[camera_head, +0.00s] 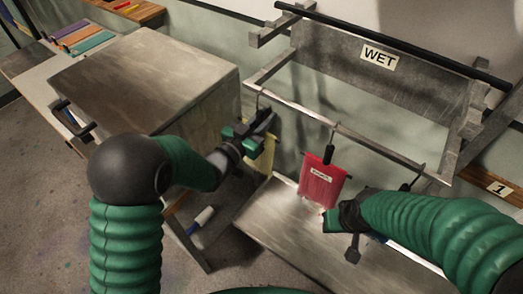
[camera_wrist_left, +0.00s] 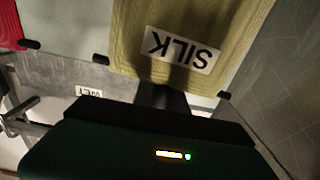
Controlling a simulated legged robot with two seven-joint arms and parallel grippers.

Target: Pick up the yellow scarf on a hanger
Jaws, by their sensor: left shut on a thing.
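The yellow scarf (camera_head: 263,157) hangs below my left gripper (camera_head: 262,122), near the left end of the metal rail under the WET sign. In the left wrist view the yellow scarf (camera_wrist_left: 125,35) fills the top, with a SILK label upside down on it. My left gripper is shut on the dark neck of its hanger, just above the cloth. A hanger hook shows at the rail just above the gripper; whether it still bears on the rail is unclear. My right gripper (camera_head: 345,222) is low, beside the red scarf; its fingers are too dark to read.
A red scarf (camera_head: 322,181) on a hanger hangs mid-rail (camera_head: 345,131), and another hook shows farther right. A large grey box (camera_head: 150,80) stands left. A metal table (camera_head: 270,225) lies below the rail. The WET board (camera_head: 415,75) is behind.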

